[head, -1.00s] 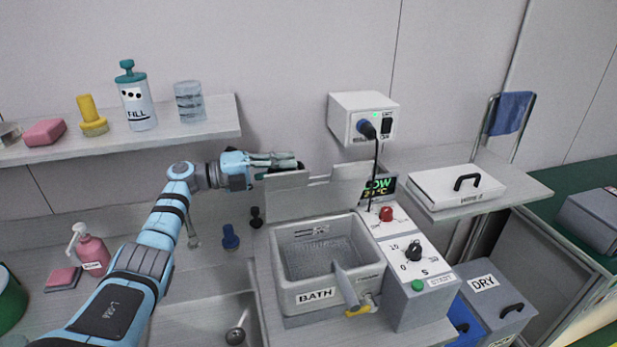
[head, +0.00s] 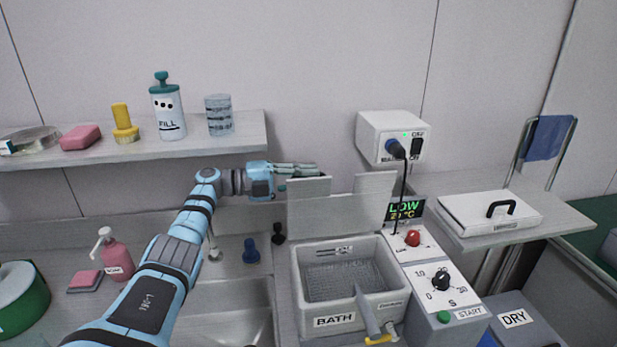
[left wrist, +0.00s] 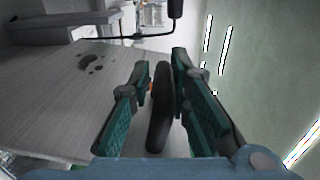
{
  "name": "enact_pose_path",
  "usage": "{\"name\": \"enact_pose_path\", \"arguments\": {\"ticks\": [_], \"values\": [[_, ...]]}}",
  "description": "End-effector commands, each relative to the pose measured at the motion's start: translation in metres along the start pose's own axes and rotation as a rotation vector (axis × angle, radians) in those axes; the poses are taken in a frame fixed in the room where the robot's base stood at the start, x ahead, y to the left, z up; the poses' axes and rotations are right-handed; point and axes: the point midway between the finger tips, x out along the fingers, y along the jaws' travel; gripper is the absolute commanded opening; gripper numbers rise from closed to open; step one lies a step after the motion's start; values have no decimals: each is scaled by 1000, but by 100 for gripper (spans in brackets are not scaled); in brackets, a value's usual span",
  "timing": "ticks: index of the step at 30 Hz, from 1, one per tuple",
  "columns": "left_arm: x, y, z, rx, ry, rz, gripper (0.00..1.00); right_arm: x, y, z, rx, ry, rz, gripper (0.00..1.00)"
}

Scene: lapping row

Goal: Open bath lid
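The bath (head: 303,287) is a grey tub labelled BATH, right of the sink. Its top is uncovered and its mesh-like inside shows. The lid (head: 360,205) stands upright behind the bath as a pale panel with a gap near its middle. My left gripper (head: 318,170) is at the lid's upper left edge. In the left wrist view, the dark lid handle (left wrist: 160,115) lies between the green fingers of my left gripper (left wrist: 162,80). The fingers stand apart, with narrow gaps beside the handle, so it appears open around it. My right gripper is not in view.
A control box (head: 440,283) with knob and buttons adjoins the bath. A cabled wall socket box (head: 392,130) is above right. A shelf (head: 245,128) with bottles runs above my left arm. A flat white case (head: 490,212) lies on the right shelf.

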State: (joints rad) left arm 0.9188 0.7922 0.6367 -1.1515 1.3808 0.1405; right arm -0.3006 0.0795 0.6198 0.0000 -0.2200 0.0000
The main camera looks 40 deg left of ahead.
Motion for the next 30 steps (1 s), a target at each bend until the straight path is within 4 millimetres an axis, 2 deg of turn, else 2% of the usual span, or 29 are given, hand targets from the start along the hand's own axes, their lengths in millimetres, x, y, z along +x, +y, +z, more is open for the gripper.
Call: {"name": "enact_pose_path", "arguments": {"ticks": [10,14,17,24,27,30], "values": [[2,-3,0,3,3,-7,33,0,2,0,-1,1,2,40],[-8,-2,0,3,3,-5,33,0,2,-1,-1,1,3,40],[-29,-2,0,3,0,-3,33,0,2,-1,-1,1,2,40],[-95,-3,1,2,-1,-6,33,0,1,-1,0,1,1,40],[-112,-3,1,2,0,-8,33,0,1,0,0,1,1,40],[-119,-3,0,4,2,-9,33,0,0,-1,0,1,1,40]]}}
